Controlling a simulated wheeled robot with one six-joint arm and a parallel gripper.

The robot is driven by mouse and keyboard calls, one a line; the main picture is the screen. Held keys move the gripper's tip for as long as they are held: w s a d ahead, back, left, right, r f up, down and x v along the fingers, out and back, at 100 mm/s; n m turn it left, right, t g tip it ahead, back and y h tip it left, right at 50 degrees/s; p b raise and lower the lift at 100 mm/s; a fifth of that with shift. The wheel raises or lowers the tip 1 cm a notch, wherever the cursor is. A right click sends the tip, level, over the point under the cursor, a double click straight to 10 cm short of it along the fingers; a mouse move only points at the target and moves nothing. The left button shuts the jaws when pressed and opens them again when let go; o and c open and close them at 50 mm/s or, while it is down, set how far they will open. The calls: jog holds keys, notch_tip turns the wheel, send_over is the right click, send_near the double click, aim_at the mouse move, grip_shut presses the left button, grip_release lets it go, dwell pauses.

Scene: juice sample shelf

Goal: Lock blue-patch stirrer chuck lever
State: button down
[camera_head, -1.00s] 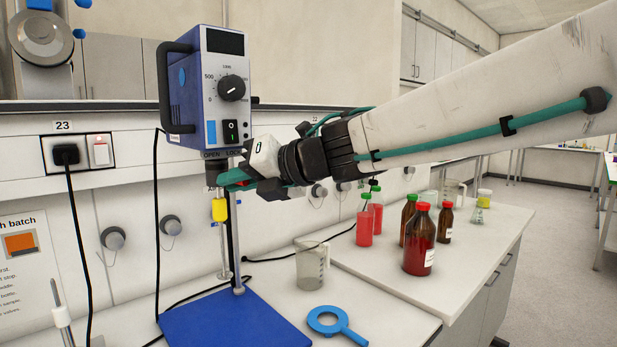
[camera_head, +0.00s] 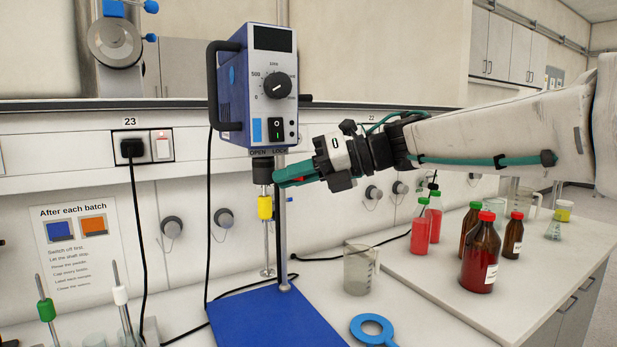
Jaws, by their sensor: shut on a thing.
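The blue stirrer (camera_head: 231,95) with a light-blue patch (camera_head: 257,131) hangs on its stand at centre left. Its labels OPEN and LOCK show along the lower edge, OPEN on the left. The dark chuck (camera_head: 263,171) is below, with a yellow collar (camera_head: 264,207) on the shaft. My gripper (camera_head: 281,178) reaches in from the right, its teal fingers shut at the chuck's right side, below the LOCK label. A little red shows between the fingers; the chuck lever is otherwise hidden by them.
A blue base plate (camera_head: 270,322) lies below. A glass beaker (camera_head: 360,270) and a blue ring-shaped tool (camera_head: 372,328) stand or lie to its right. Several bottles, including a dark red-capped one (camera_head: 481,255), stand on the right bench. Cables hang behind the stirrer.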

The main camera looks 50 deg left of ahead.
jog(key=shift+w+r, duration=0.1)
jog(key=shift+w, duration=0.05)
dwell(0.3)
jog(key=c, duration=1.5)
grip_release()
jog(key=shift+a, duration=0.1)
jog(key=v, duration=0.7)
jog(key=shift+w+r, duration=0.1)
jog(key=shift+w, duration=0.15)
